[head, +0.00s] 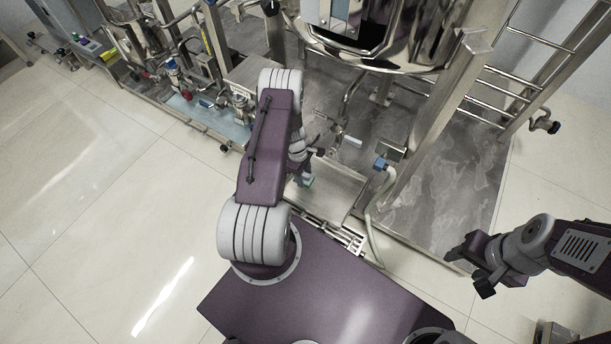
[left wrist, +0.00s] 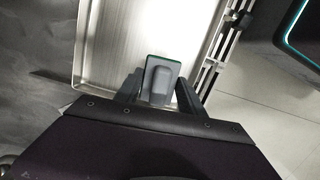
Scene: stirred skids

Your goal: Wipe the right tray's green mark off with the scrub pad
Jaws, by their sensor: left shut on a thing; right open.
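The scrub pad (left wrist: 160,76) is a grey block with a green edge, between the two dark fingers of my left gripper (left wrist: 158,90) in the left wrist view. My left gripper is shut on it. A shallow bright metal tray (left wrist: 146,30) with a raised rim lies beneath the pad. In the head view this tray (head: 341,192) is partly behind my left arm, and only a small greenish bit of the pad (head: 308,182) shows. I cannot tell whether the pad touches the tray. No green mark is visible on the tray. My right gripper (head: 470,266) is open and empty, well right of the tray.
A slotted metal strip (head: 335,236) runs along the tray's near edge. A pale hose (head: 370,215) and a steel post (head: 428,125) stand to its right. A large polished vessel (head: 385,35) is behind. Another, bluish tray (head: 225,125) lies further left. Open tiled floor (head: 110,190) is at left.

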